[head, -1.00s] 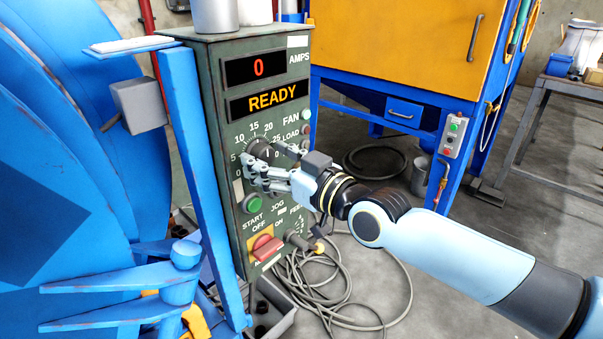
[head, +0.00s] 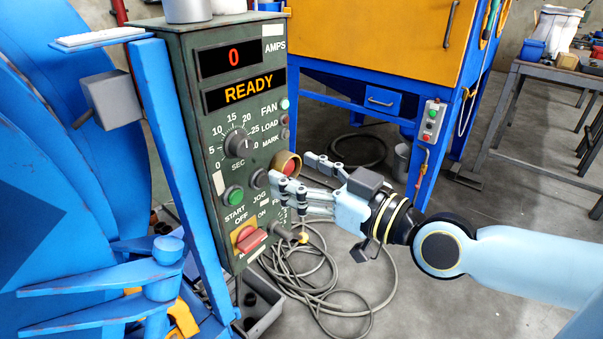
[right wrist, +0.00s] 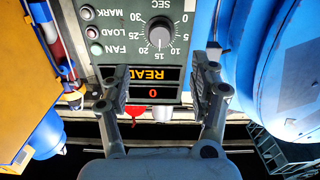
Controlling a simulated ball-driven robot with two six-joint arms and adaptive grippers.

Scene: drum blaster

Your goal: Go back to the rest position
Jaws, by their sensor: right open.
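My right gripper (head: 289,168) is open and empty, its fingers pointing left at the front of the green control panel (head: 190,100). It is clear of the black timer knob (head: 236,143), which is fully visible. In the right wrist view the open fingers (right wrist: 162,78) stand apart, with the panel upside down beyond them. The displays read 0 amps (head: 233,57) and READY (head: 248,91). My left gripper is not in view.
A red button in a yellow collar (head: 287,162) appears close behind my right fingertips. A red switch handle (head: 252,242) and green start button (head: 233,195) are below. Coiled cable (head: 325,290) lies on the floor. An orange and blue cabinet (head: 370,45) stands behind.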

